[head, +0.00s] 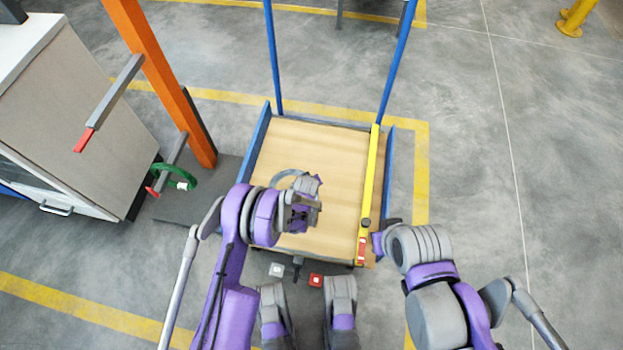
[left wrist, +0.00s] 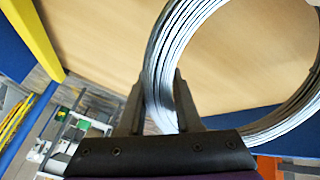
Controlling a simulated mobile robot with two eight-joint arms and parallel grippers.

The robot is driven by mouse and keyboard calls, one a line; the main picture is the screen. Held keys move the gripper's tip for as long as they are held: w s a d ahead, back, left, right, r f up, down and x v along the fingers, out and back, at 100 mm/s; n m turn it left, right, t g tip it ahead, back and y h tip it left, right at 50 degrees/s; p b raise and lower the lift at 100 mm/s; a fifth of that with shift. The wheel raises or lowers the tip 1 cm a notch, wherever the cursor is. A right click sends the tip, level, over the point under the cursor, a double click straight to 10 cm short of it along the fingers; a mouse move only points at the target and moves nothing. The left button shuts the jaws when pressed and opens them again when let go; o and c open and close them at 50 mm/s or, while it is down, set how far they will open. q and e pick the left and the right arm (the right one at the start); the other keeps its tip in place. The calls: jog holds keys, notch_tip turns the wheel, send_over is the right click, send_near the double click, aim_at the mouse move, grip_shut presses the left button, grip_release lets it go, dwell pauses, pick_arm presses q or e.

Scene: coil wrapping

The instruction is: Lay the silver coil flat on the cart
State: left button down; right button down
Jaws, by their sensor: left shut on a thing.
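The silver coil (left wrist: 185,45) is a thick ring of shiny wire. My left gripper (left wrist: 158,85) is shut on its band, with one finger on each side. In the head view, part of the coil (head: 287,174) shows over the cart, beyond my left gripper (head: 306,203), and my wrist hides the rest. The cart (head: 335,158) has a pale wooden deck with blue sides. I cannot tell how high the coil is above the deck. My right gripper (head: 379,242) is near the cart's near right corner, and its fingers are not clear.
A yellow bar (head: 369,178) with a red end lies along the right of the deck. An orange post (head: 160,75) stands left of the cart with red-tipped pegs, a green coil (head: 163,176) hanging on the lower one. The deck's far and middle parts are bare.

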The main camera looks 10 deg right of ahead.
dwell(0.3)
pick_arm(q)
jog(key=c, duration=0.5)
grip_release()
jog(key=shift+f, duration=0.1)
jog(key=p+v, duration=0.2)
jog(key=v, duration=0.9)
jog(key=shift+w, duration=0.1)
dwell(0.3)
